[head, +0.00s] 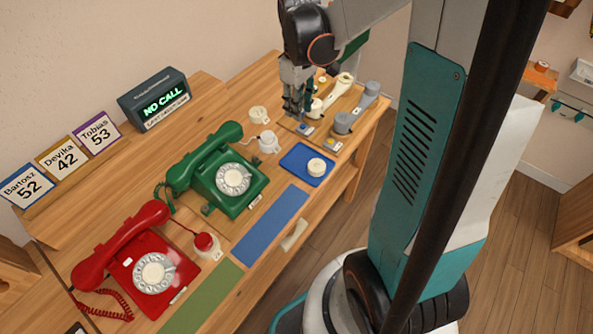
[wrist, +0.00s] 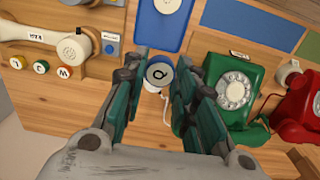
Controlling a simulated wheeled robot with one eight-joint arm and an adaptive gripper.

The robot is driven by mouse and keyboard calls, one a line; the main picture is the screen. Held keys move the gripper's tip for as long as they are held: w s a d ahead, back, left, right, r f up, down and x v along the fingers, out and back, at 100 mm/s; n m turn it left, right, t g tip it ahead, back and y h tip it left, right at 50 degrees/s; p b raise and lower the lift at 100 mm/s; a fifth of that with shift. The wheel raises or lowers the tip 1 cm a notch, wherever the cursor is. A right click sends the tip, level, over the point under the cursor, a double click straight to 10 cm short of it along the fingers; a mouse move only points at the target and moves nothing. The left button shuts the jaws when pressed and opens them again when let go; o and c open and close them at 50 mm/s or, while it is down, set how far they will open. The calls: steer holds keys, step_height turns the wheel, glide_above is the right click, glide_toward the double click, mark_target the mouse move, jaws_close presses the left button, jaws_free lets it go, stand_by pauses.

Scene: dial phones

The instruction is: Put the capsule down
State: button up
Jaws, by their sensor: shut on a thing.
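My gripper (wrist: 160,57) is shut on a small round capsule (wrist: 158,74). The capsule has a grey rim and a dark letter, perhaps a Q, on its face, which is turned to the wrist camera. In the head view my gripper (head: 297,108) points down near the wooden board at the far right of the desk, and its fingers largely hide the capsule. I cannot tell how high the capsule is above the surface. A blue tray (head: 294,165) holding a cream round piece (head: 316,167) lies in front; the tray also shows in the wrist view (wrist: 146,32).
A green dial phone (head: 220,180) and a red one (head: 150,262) stand to the left. A white corded cylinder (head: 268,142) and a cream round piece (head: 258,115) are close by. Handsets (head: 338,92) and several lettered caps (wrist: 40,67) sit by the board. A NO CALL box (head: 155,98) stands behind.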

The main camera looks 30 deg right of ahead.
mark_target(298, 159)
step_height(298, 159, down, 19)
steer(key=b, duration=0.6)
steer(key=shift+d+f+b, duration=0.1)
steer(key=shift+f+b, duration=0.1)
steer(key=shift+b, duration=0.2)
steer(key=shift+f, duration=0.15)
steer(key=o, duration=0.8)
step_height(298, 159, up, 12)
steer(key=p, duration=0.4)
